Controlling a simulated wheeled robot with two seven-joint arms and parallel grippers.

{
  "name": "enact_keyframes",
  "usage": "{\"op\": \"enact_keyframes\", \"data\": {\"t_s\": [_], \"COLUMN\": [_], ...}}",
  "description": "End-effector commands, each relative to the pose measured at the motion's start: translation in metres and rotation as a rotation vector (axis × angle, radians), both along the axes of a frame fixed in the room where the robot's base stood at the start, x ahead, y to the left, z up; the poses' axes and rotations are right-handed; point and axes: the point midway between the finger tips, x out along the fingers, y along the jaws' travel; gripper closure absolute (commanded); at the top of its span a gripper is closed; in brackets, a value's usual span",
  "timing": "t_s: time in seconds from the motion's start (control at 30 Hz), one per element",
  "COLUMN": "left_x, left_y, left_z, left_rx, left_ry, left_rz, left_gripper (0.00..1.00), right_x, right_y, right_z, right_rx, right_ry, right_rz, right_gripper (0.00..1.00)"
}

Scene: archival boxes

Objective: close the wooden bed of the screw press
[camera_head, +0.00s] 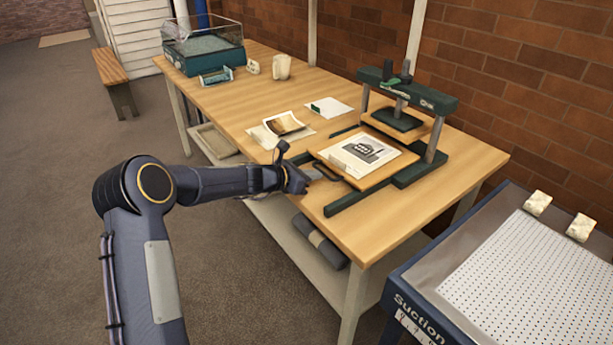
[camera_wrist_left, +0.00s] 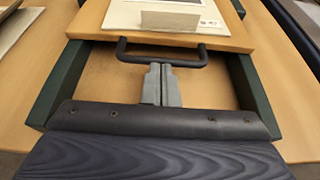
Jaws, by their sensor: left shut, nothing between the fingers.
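The screw press (camera_head: 425,98) is a dark green frame with two grey posts and rails on the wooden table. Its wooden bed (camera_head: 395,167) is slid out along the rails towards the table's front edge and carries a printed sheet (camera_head: 357,153). A black bar handle (camera_wrist_left: 190,62) is on the bed's front edge. My left gripper (camera_head: 314,174) is shut and empty, just in front of the handle. In the left wrist view its closed fingertips (camera_wrist_left: 160,70) meet the middle of the bar; I cannot tell whether they touch. My right gripper is out of view.
Photos and papers (camera_head: 284,124) lie left of the press. A suction table (camera_head: 500,270) is at the right front. A brick wall (camera_head: 530,70) is behind. Bare tabletop lies between papers and mug.

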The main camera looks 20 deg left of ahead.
Motion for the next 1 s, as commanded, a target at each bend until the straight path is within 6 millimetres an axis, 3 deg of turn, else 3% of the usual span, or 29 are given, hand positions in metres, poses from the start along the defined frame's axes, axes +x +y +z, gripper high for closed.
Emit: {"op": "enact_keyframes", "data": {"t_s": [0.2, 0.4, 1.0], "left_x": [0.047, 0.070, 0.071], "left_y": [-0.039, -0.056, -0.055], "left_z": [0.006, 0.003, -0.003], "left_rx": [0.000, 0.000, -0.001], "left_ry": [0.001, 0.001, 0.000], "left_rz": [-0.003, -0.001, -0.002], "left_gripper": [1.00, 1.00, 1.00], "right_x": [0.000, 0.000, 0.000], "right_y": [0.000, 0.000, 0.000], "right_z": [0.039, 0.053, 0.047], "right_rx": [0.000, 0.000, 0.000], "right_ry": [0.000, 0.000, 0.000], "right_rz": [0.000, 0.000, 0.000], "right_gripper": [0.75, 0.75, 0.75]}}
